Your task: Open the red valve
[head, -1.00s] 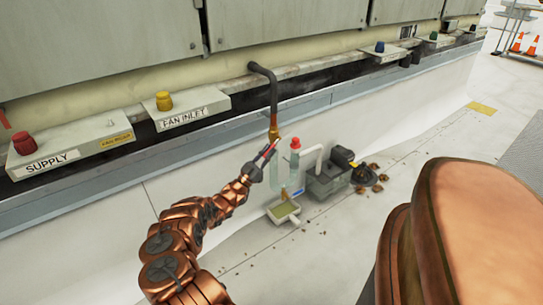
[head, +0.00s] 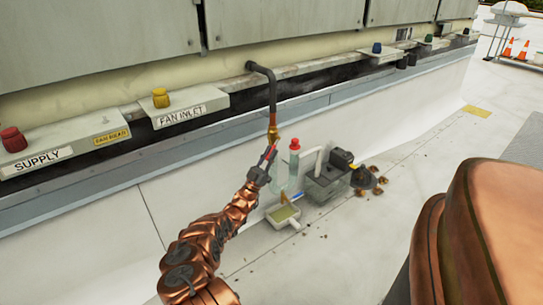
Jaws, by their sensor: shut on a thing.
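A brass valve (head: 273,133) sits on the dark pipe that comes down from the cooler wall. A slim red lever (head: 268,157) slants down and left just below it. My gripper (head: 266,161) reaches up from the lower left and is shut on this lever, its fingers hiding part of it. A clear U-shaped tube (head: 279,184) hangs below and behind my gripper, with a red cap (head: 295,144) on its right upright. The cap stands apart from my gripper.
A small tray (head: 283,214) and a pump-like box (head: 327,185) sit on the roof below. A ledge carries a red knob (head: 13,139) marked SUPPLY and a yellow knob (head: 160,97) marked FAN INLET.

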